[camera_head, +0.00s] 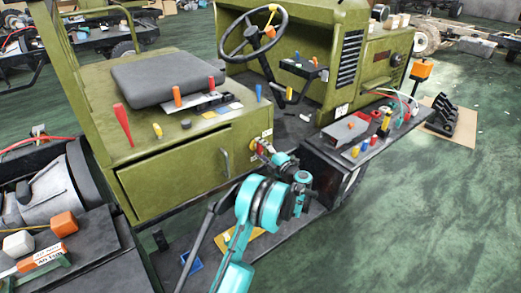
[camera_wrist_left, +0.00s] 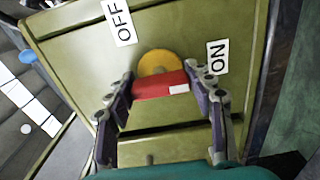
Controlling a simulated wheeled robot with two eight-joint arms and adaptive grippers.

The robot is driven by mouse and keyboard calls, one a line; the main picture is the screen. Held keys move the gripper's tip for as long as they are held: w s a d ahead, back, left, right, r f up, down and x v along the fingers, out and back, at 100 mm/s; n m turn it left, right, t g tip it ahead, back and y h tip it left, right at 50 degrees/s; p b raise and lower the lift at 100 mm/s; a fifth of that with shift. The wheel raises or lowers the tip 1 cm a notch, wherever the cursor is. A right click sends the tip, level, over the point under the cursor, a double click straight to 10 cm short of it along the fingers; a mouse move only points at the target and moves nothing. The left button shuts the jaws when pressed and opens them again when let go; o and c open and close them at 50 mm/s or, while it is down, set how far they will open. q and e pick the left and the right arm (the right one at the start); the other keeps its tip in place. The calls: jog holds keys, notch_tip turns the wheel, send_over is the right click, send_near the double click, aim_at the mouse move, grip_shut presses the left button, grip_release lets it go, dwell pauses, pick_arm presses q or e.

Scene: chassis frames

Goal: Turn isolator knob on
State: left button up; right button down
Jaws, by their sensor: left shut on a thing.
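The isolator knob is a red bar handle (camera_wrist_left: 160,86) on a round yellow plate (camera_wrist_left: 158,62), on the green panel. The bar lies nearly level in the left wrist view, with a white mark at its right end, near the ON label (camera_wrist_left: 217,57). The OFF label (camera_wrist_left: 119,22) is up and to the left. My left gripper (camera_wrist_left: 159,78) is shut on the bar, one finger at each end. In the head view my left gripper (camera_head: 268,152) reaches the knob's yellow plate (camera_head: 252,144) at the cabinet's corner and partly hides it. My right gripper is not in view.
A drawer front with a handle (camera_head: 225,163) is left of the knob. Several levers (camera_head: 176,96) stand on the cabinet top. A dark box with a shelf of small parts (camera_head: 335,137) stands close on the right. Open green floor (camera_head: 420,220) lies at far right.

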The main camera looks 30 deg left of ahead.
pick_arm(q)
jog(key=o, duration=1.2)
jog(key=shift+c, duration=0.2)
jog(key=shift+d, duration=0.1)
jog(key=v, duration=1.1)
jog(key=shift+s+d, duration=0.15)
jog(key=shift+d, duration=0.25)
